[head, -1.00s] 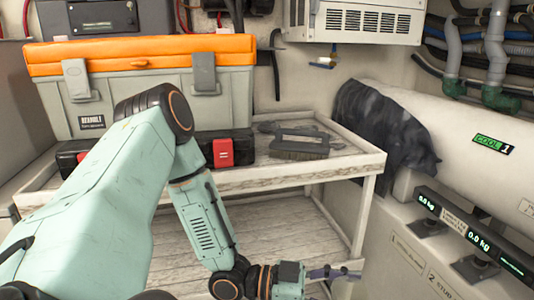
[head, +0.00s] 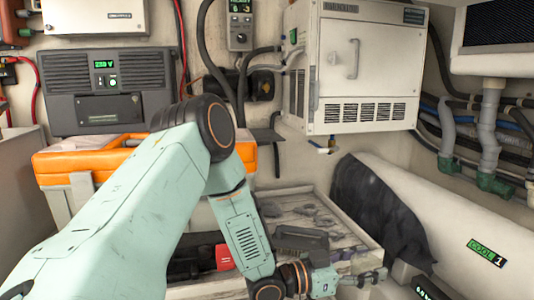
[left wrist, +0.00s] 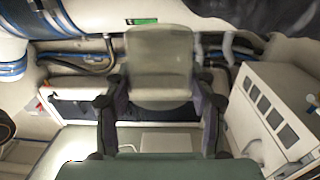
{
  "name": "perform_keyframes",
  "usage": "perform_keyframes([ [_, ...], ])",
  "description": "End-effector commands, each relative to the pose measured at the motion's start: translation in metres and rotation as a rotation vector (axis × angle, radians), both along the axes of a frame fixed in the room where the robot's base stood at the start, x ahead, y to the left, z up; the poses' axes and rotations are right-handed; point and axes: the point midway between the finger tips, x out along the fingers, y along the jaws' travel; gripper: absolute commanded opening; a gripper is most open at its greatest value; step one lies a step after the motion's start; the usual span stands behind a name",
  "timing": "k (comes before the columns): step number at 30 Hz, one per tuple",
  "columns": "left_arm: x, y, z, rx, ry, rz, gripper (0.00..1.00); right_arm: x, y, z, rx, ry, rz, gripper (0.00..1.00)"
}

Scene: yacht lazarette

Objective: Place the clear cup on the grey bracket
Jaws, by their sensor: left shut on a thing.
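My left gripper (head: 374,278) is low in the head view, right of centre, over the front right of the wooden-topped cart. In the left wrist view, its two dark fingers (left wrist: 160,112) are shut on the clear cup (left wrist: 160,65), a pale see-through cup held between them. I cannot clearly make out the cup in the head view. A small dark grey ledge (head: 264,135) juts from the back wall below the white cabinet's left side; I cannot tell whether it is the grey bracket. My right gripper is not in view.
An orange-lidded toolbox (head: 85,165) stands at the cart's left. A dark brush (head: 300,238) lies on the cart top (head: 350,240). A white cabinet (head: 355,65) hangs above. A white cylinder (head: 440,205) with a black cloth (head: 375,205) lies at right.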

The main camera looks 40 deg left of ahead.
Motion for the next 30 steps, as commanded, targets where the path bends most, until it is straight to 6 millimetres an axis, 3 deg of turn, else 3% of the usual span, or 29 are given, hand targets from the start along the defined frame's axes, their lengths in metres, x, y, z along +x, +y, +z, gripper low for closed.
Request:
perform_keyframes([
  [1, 0.012, 0.007, 0.026, 0.003, -0.005, 0.041, 0.34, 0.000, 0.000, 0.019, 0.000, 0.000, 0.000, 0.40],
  [8, 0.062, 0.051, 0.099, 0.002, -0.007, 0.278, 0.34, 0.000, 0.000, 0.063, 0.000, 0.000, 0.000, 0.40],
  [15, 0.102, 0.112, 0.184, 0.001, -0.008, 0.588, 0.34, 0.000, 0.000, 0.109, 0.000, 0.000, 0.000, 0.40],
  [23, 0.115, 0.177, 0.256, 0.002, -0.005, 0.932, 0.34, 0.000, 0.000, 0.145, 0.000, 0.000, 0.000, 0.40],
  [30, 0.102, 0.232, 0.296, 0.003, -0.003, 1.257, 0.34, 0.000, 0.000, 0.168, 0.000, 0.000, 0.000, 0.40],
])
